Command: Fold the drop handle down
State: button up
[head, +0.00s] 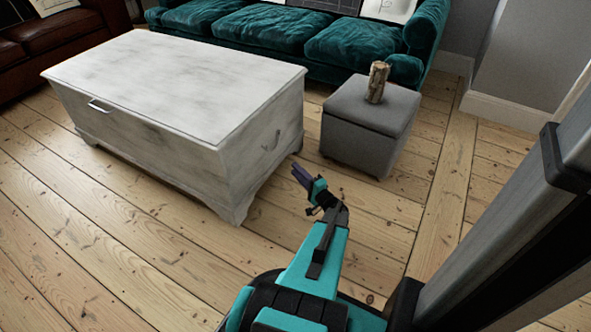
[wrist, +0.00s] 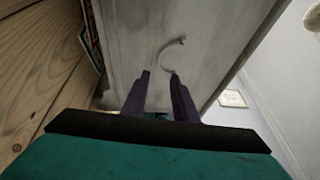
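A whitewashed wooden chest (head: 180,75) stands on the floorboards. On its right end is a small curved drop handle (head: 271,142). My gripper (head: 298,171) is just right of that end, a little below the handle in the head picture. In the wrist view its two dark fingers (wrist: 159,74) stand apart with nothing between them.
Another handle (head: 99,105) is on the chest's long front. A grey ottoman (head: 365,140) with a wooden log-like piece (head: 377,82) stands right of the chest. A teal sofa (head: 290,35) is behind. Open floor lies in front of the chest and ottoman.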

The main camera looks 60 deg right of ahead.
grip_shut()
jog(key=s+a+f+n+g+y, duration=0.1)
jog(key=a+f+g+y, duration=0.35)
jog(key=f+g, duration=0.25)
jog(key=w+d+r+n+g+h+p, duration=0.1)
jog(key=w+d+r+n+g, duration=0.1)
jog(key=r, duration=0.7)
jog(key=w+d+r+n+g+h+p, duration=0.1)
jog(key=w+d+r+n+g+p, duration=0.1)
jog(key=r, duration=0.7)
jog(key=shift+d+n, duration=0.6)
jog(key=shift+d, duration=0.35)
jog(key=shift+w, duration=0.1)
